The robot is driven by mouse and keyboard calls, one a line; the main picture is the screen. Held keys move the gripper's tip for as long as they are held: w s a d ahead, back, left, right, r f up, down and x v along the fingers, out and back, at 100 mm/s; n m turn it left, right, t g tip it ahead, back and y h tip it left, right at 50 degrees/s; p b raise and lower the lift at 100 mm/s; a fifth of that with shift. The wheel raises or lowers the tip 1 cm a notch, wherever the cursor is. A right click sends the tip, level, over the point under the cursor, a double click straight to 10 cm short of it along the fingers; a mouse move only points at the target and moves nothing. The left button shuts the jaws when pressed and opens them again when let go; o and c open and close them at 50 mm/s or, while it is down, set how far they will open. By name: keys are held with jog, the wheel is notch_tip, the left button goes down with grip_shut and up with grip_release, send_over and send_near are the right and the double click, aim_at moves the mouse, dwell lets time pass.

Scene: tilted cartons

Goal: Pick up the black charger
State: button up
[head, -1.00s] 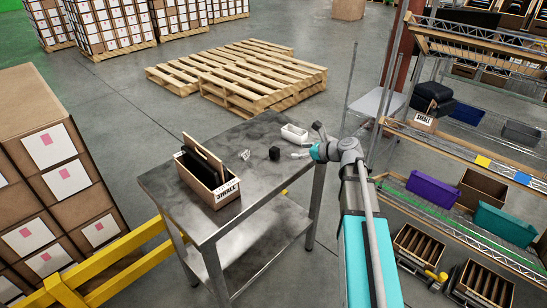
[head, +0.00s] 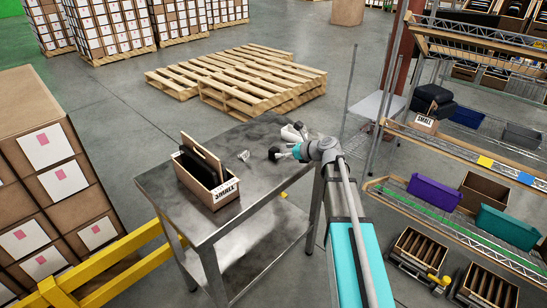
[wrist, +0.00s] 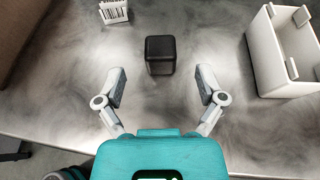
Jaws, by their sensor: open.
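The black charger (wrist: 160,54) is a small dark cube standing on the grey metal table (head: 262,190). In the wrist view it sits just beyond my fingertips, roughly centred between them. My gripper (wrist: 160,86) is open and empty, with one finger to each side and the charger apart from both. In the head view my gripper (head: 284,152) is low over the table's right part, next to the charger (head: 273,153), which it partly hides.
A white open bin (wrist: 283,70) stands to the right of the charger. A small white slotted piece (wrist: 114,11) lies to its left. A carton labelled SMALL (head: 222,193) with tilted contents stands on the table's left. A wire shelf (head: 470,150) stands at right.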

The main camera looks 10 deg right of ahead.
aim_at(270, 150)
jog(key=shift+w+a+f, duration=0.3)
jog(key=shift+w+a, duration=0.15)
jog(key=shift+a, duration=0.05)
jog(key=b+x, duration=0.2)
jog(key=x, duration=0.2)
jog(key=shift+w+f, duration=0.1)
jog(key=shift+f, duration=0.15)
jog(key=shift+w+a+f, duration=0.1)
jog(key=shift+w+a, duration=0.2)
dwell(0.3)
grip_shut()
jog(key=shift+r, duration=0.2)
dwell(0.3)
